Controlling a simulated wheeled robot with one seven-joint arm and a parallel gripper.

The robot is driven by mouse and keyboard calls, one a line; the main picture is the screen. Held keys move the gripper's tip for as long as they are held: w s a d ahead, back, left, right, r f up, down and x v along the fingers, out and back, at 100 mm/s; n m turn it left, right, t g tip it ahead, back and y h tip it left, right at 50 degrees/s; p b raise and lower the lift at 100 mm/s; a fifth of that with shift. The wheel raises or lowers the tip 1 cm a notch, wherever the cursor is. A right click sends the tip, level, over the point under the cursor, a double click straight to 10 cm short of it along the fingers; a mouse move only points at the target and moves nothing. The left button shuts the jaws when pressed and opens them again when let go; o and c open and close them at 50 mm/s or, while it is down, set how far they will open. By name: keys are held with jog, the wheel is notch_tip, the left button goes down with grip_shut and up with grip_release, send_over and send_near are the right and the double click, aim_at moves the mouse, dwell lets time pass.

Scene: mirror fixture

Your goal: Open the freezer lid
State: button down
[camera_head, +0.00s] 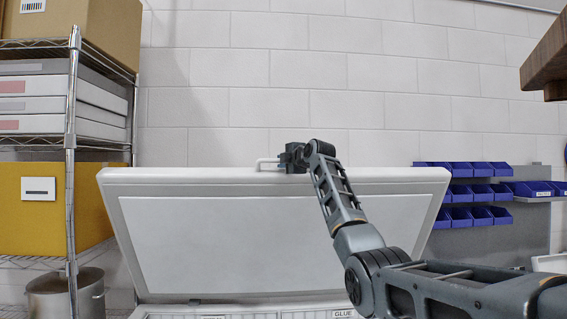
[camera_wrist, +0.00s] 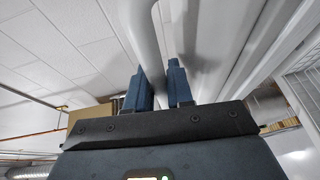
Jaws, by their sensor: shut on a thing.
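The white freezer lid (camera_head: 230,240) stands raised and tilted up, with its inner panel facing me in the head view. Its white handle (camera_head: 262,163) sticks up at the middle of the lid's top edge. My gripper (camera_head: 284,160) is at that edge, shut on the handle. In the wrist view the two blue fingers of my gripper (camera_wrist: 161,88) lie either side of the white handle (camera_wrist: 143,40). The white freezer body (camera_head: 250,310) shows only as a strip at the bottom of the head view, with labels on it. Its inside is mostly hidden.
A wire shelf (camera_head: 71,150) with boxes stands close on the left, with a metal pot (camera_head: 66,293) low down. Blue bins (camera_head: 470,190) hang on the right. A white block wall (camera_head: 300,90) is behind the lid. A brown wooden piece (camera_head: 545,70) juts in at upper right.

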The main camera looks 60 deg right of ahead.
jog(key=shift+s+d, duration=0.15)
jog(key=shift+d, duration=0.05)
jog(key=c, duration=1.4)
grip_release()
jog(key=shift+a, duration=0.1)
jog(key=shift+b+v, duration=1.45)
jog(key=shift+v, duration=2.45)
